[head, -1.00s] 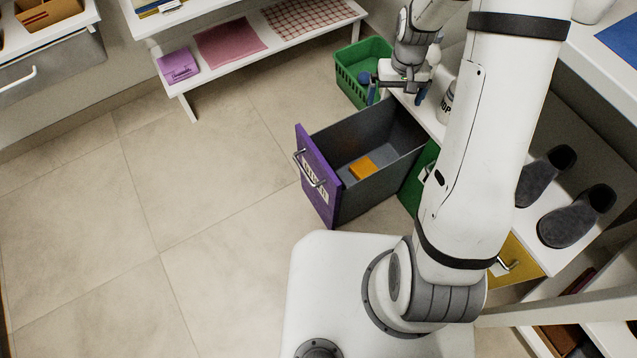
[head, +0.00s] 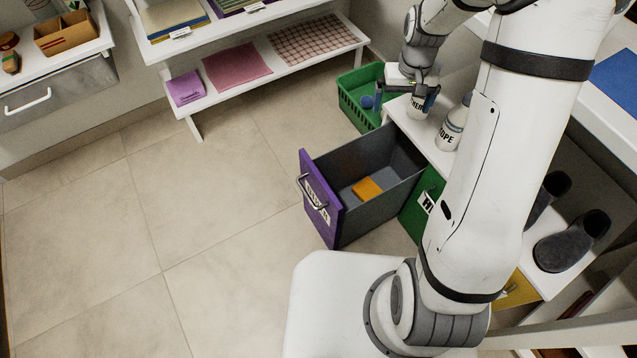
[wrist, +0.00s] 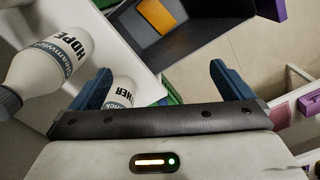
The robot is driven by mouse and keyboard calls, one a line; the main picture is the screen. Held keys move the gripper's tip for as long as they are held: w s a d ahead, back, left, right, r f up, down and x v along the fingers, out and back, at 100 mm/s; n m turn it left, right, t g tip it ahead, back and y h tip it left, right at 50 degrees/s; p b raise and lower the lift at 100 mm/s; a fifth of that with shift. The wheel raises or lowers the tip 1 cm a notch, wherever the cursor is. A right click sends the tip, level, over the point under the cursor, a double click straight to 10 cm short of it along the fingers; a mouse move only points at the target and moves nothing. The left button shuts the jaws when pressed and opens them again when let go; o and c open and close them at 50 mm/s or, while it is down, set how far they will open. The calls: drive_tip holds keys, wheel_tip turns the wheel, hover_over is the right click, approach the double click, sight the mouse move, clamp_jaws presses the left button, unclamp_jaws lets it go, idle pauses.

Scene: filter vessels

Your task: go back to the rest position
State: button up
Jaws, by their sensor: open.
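My gripper (head: 400,98) is open and empty at the end of my raised arm, above the left end of the white bench. In the wrist view its two blue fingers (wrist: 158,76) stand wide apart. A white bottle with lettering ending in "HER" (head: 416,106) stands close to it; in the wrist view this bottle (wrist: 123,91) shows partly hidden beside the left finger. A second white bottle labelled "HOPE" (head: 452,128) stands to the right on the bench, and shows large at the left of the wrist view (wrist: 62,45).
A grey drawer with a purple front (head: 320,203) is pulled open, with an orange block (head: 367,188) inside. A green basket (head: 352,100) stands behind it. The tiled floor (head: 150,200) at left is clear.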

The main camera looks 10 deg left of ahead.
drive_tip(key=s+r+t+p, duration=0.1)
drive_tip(key=s+r+p, duration=0.6)
drive_tip(key=r, duration=0.6)
drive_tip(key=s+d+r+p, duration=0.1)
drive_tip(key=s+r+p, duration=0.6)
drive_tip(key=r+p, duration=0.3)
drive_tip(key=s+r+m+t+p, duration=0.1)
drive_tip(key=s+r+p, duration=0.6)
drive_tip(key=r, duration=1.1)
drive_tip(key=shift+s+d+r+t+p, duration=0.15)
drive_tip(key=shift+r+t+p, duration=0.15)
drive_tip(key=shift+p, duration=0.9)
drive_tip(key=shift+f, duration=0.15)
drive_tip(key=shift+c, duration=0.2)
